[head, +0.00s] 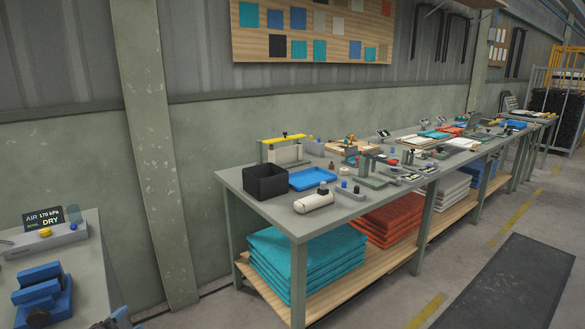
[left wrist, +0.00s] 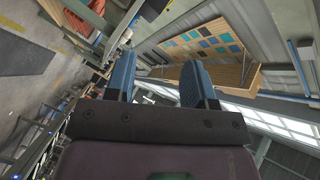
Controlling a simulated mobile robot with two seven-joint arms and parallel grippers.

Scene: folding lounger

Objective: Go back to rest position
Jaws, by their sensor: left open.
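In the left wrist view my left gripper (left wrist: 160,76) is open, its two blue fingers apart with nothing between them. It is held up in the air, with the wall, a wooden sample board and the bench beyond it. In the head view a small blue-grey part shows at the bottom left edge, too cut off to tell what it is. My right gripper is in neither view. No folding lounger can be made out.
A long workbench (head: 262,210) carries a black bin (head: 265,183), a blue tray (head: 313,178) and a white roll (head: 314,202). Folded teal fabric (head: 325,262) lies on its lower shelf. A side table holds a blue fixture (head: 42,295). A dark floor mat (head: 510,285) lies in the aisle.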

